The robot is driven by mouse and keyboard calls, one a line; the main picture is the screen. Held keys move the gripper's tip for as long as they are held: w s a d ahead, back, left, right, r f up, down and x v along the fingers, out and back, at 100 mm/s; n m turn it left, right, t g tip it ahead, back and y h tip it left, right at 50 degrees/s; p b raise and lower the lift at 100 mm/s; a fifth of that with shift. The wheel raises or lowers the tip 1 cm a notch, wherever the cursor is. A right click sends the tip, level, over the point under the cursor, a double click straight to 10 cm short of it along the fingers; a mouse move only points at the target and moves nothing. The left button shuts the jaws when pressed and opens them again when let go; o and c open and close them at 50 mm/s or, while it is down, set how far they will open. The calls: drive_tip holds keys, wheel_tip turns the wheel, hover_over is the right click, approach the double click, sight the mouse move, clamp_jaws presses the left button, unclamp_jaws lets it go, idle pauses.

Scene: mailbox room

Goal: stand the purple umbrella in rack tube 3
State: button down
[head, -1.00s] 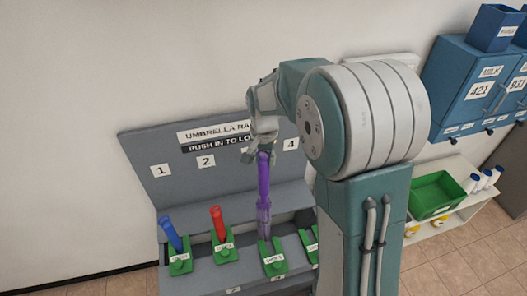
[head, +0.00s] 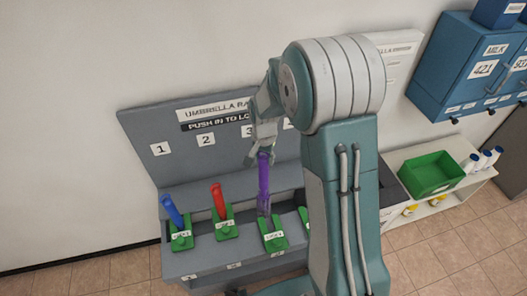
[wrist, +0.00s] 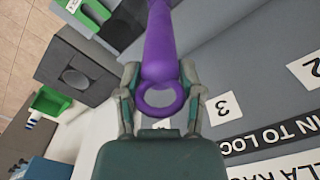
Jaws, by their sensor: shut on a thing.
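The purple umbrella (head: 263,176) is upright above the green block of rack position 3 (head: 273,237). Its lower part looks paler, as if inside a clear tube behind that block, but I cannot tell how deep it is. My gripper (head: 264,147) is shut on the top of the umbrella. In the wrist view, my gripper's two fingers (wrist: 160,88) flank the umbrella's ring handle (wrist: 160,100), and its purple shaft (wrist: 159,40) runs away from them. The "3" label (wrist: 223,108) shows to the right there.
The blue umbrella (head: 171,209) and the red umbrella (head: 218,200) stand in the rack's first two positions. The grey back panel (head: 150,125) rises behind. My arm hides most of position 4. At right are a green bin (head: 432,172) and blue mailboxes (head: 480,65).

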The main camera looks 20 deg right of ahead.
sight(264, 173)
drive_tip(key=shift+f, duration=3.8)
drive_tip(key=shift+c, duration=0.8)
unclamp_jaws()
wheel_tip(264, 173, up, 12)
drive_tip(key=shift+f, duration=0.1)
